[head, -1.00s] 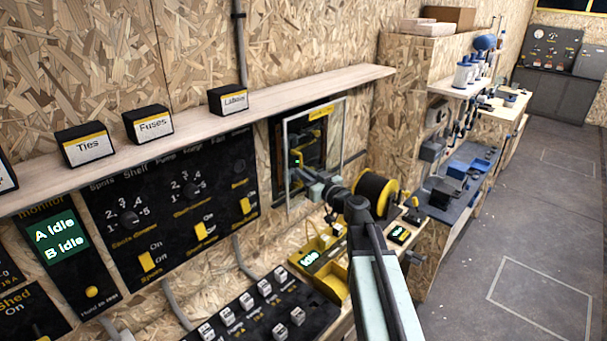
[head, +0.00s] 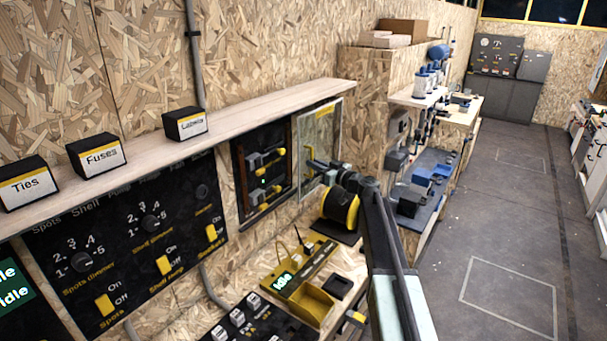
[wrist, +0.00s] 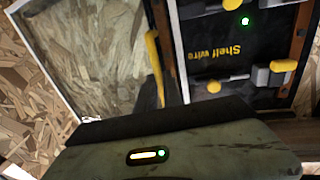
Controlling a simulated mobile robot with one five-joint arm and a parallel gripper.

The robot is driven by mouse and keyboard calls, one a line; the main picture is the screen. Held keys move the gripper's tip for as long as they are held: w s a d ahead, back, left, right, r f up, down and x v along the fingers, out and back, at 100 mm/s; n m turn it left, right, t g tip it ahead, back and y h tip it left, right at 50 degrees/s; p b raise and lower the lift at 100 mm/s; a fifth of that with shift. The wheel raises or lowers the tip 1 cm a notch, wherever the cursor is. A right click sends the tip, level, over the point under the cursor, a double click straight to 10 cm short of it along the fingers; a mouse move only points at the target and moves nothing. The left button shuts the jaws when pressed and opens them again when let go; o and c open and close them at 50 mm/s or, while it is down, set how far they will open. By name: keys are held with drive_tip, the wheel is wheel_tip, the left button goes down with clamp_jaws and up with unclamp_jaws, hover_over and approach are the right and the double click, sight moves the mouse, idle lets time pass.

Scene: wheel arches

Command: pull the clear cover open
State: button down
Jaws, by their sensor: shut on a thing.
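The clear cover (head: 326,132) is a see-through pane in a thin pale frame, swung out to the right of the black switch panel (head: 240,178). Bare chipboard shows through it. In the wrist view the cover (wrist: 85,50) fills the upper left, with a yellow handle (wrist: 154,62) along its edge near the panel. My gripper (head: 311,163) is at this handle and shut on it. Its fingertips are hard to make out. The panel's switches, with yellow knobs (wrist: 284,66), are uncovered. The wrist view shows the panel lettered "Shelf wire" (wrist: 216,52).
A wooden shelf (head: 240,112) with labelled black boxes runs above the panel. Below are a yellow spool (head: 341,208), a yellow tray (head: 304,304) and a lit "Idle" display (head: 286,281). Open floor (head: 500,240) lies to the right.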

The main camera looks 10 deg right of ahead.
drive_tip(key=w+d, duration=0.3)
drive_tip(key=shift+w+d, duration=0.15)
drive_tip(key=shift+w, duration=0.1)
drive_tip(key=c, duration=1.5)
unclamp_jaws()
drive_tip(key=v, duration=0.7)
drive_tip(key=shift+s+d, duration=0.2)
drive_tip(key=shift+s, duration=0.1)
drive_tip(key=shift+a, duration=0.1)
